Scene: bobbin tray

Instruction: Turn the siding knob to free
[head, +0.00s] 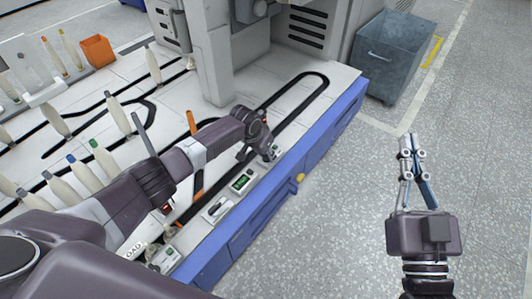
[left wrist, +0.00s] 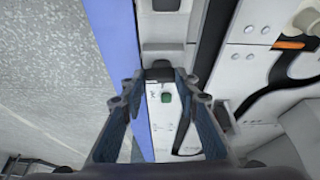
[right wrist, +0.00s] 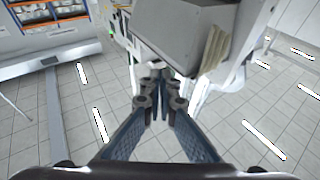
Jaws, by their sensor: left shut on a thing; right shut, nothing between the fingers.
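My left gripper (head: 266,148) is at the front right part of the white table top, over a small control panel (head: 271,155) near the blue front edge. In the left wrist view its fingertips (left wrist: 160,75) are closed on a small dark knob (left wrist: 160,71) on a pale panel. A green mark (left wrist: 167,98) shows on the panel between the fingers. The knob's pointing direction and labels cannot be read. In the head view the fingers largely hide the knob. My right gripper (head: 410,145) is shut and empty, raised over the floor on the right.
The table's blue front (head: 270,215) carries a yellow knob (head: 300,177). A panel with a green display (head: 242,182) and a switch panel (head: 216,208) lie along the edge. Several bobbins stand at the left.

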